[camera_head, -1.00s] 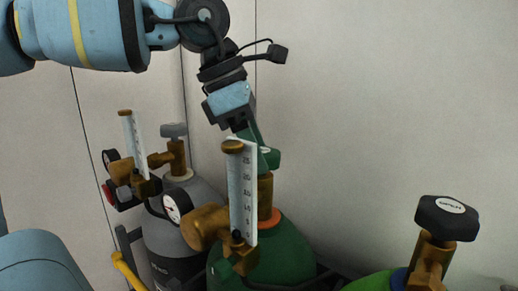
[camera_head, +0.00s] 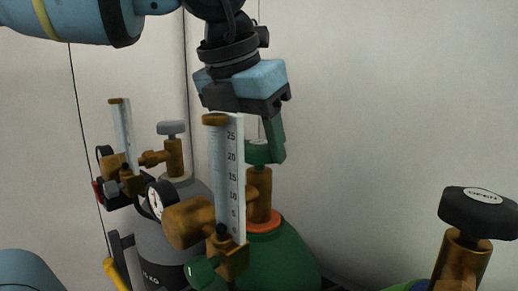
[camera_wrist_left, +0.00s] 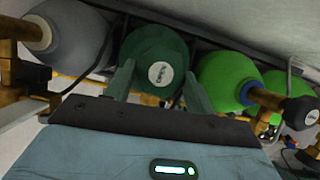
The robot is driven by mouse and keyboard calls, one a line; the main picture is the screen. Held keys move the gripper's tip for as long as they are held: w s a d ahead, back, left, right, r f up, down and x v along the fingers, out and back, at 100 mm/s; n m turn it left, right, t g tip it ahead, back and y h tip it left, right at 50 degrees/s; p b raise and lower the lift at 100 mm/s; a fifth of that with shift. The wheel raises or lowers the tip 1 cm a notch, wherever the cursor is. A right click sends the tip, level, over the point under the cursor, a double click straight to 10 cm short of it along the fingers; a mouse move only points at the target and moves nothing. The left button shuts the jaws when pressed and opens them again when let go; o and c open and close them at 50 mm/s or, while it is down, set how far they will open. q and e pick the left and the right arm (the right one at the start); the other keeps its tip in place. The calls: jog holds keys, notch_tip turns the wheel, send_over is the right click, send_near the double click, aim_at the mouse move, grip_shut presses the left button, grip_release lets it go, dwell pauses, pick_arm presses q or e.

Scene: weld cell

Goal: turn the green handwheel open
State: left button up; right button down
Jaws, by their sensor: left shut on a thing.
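The green handwheel (camera_head: 258,152) sits on the brass valve of the dark green cylinder (camera_head: 285,262), partly hidden behind a flowmeter tube. My left gripper (camera_head: 264,146) comes down on it from above and is shut on it. One finger shows on the wheel's right side; the other is hidden in the head view. In the left wrist view the handwheel (camera_wrist_left: 150,46) has a white label reading OPEN, and the two fingers of the left gripper (camera_wrist_left: 158,88) stand on either side of it. My right gripper is not in view.
A flowmeter (camera_head: 229,180) with a brass body stands just in front of the handwheel. A grey cylinder (camera_head: 165,232) with its own valve and flowmeter is at left. A black handwheel (camera_head: 478,209) on a brass valve is at lower right. The wall is close behind.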

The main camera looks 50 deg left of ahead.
pick_arm(q)
jog(key=n+y+b, duration=0.1)
jog(key=n, duration=0.2)
jog(key=shift+w+d+n, duration=0.1)
jog(key=shift+d+n, duration=0.05)
jog(key=shift+n, duration=0.15)
jog(key=shift+n+g+y+b, duration=0.35)
jog(key=shift+n+g+y, duration=0.2)
jog(key=shift+n, duration=0.85)
jog(key=shift+d, duration=0.1)
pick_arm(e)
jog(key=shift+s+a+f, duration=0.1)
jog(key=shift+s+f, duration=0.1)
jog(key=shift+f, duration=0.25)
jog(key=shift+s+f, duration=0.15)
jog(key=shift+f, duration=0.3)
pick_arm(q)
jog(key=shift+n, duration=0.3)
jog(key=shift+r, duration=0.1)
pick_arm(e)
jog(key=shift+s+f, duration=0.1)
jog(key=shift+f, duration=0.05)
pick_arm(q)
jog(key=o, duration=1)
